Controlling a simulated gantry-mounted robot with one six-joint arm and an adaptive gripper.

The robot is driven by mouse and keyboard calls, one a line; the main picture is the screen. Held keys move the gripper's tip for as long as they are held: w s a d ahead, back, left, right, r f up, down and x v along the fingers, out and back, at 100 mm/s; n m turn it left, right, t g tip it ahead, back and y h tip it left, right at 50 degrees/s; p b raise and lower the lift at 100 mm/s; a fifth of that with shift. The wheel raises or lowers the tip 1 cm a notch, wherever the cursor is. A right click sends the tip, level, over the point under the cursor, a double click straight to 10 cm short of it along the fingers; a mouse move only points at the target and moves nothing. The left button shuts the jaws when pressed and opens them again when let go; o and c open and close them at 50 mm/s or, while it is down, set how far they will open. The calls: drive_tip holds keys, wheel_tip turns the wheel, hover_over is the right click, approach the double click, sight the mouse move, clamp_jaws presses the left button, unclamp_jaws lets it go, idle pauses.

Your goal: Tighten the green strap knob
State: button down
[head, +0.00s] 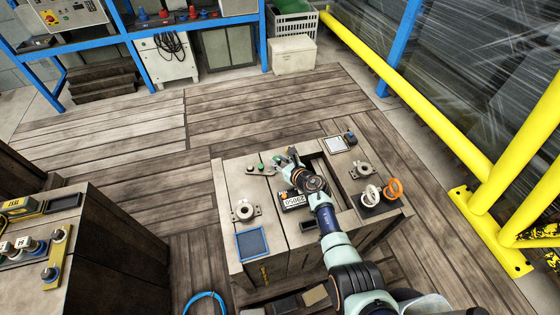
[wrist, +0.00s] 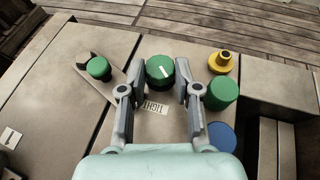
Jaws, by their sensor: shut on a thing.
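A round green knob (wrist: 160,69) with a white pointer line sits between the fingertips of my gripper (wrist: 161,85) in the wrist view. My gripper is shut on it, with one finger on each side. A white label reading TIGHT (wrist: 155,107) lies on the surface just below the knob in the picture; the pointer line is slanted and does not point straight at it. In the head view my gripper (head: 283,164) is over the far edge of the pale mould block (head: 232,184), and the knob is too small there to make out clearly.
In the wrist view a smaller green knob (wrist: 98,67) sits on a grey forked plate to the left. A yellow knob (wrist: 221,61), a green cylinder (wrist: 224,92) and a blue round part (wrist: 222,137) stand close on the right. Yellow rails (head: 420,100) run along the right.

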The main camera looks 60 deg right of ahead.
drive_tip(key=m+p, duration=0.1)
drive_tip(key=g+h+p, duration=0.1)
drive_tip(key=shift+w+a+r+m+h+p, duration=0.15)
drive_tip(key=shift+a+r+m+h+p, duration=0.15)
drive_tip(key=shift+m, duration=0.1)
drive_tip(key=shift+w+a+f+m+g+h+p, duration=0.1)
drive_tip(key=shift+m+g+h+p, duration=0.4)
drive_tip(key=shift+m+g, duration=0.1)
drive_tip(key=shift+w+a+f+m+g+h+p, duration=0.1)
drive_tip(key=shift+m+g+h+p, duration=0.25)
drive_tip(key=shift+m+g+h, duration=0.2)
drive_tip(key=shift+w+f+m+g+h+b, duration=0.15)
drive_tip(key=shift+m+g+h, duration=0.25)
drive_tip(key=shift+m+g, duration=0.2)
drive_tip(key=shift+f+m+g+h+b, duration=0.1)
drive_tip(key=shift+m+g+h+b, duration=0.05)
drive_tip(key=shift+m+g+h, duration=0.3)
drive_tip(key=shift+w+m+g+b, duration=0.1)
drive_tip(key=shift+m+g+b, duration=0.65)
drive_tip(key=shift+m+g, duration=0.25)
drive_tip(key=shift+r+h, duration=0.1)
drive_tip(key=shift+h, duration=0.2)
drive_tip(key=c, duration=0.8)
unclamp_jaws()
drive_tip(key=shift+a+r, duration=0.1)
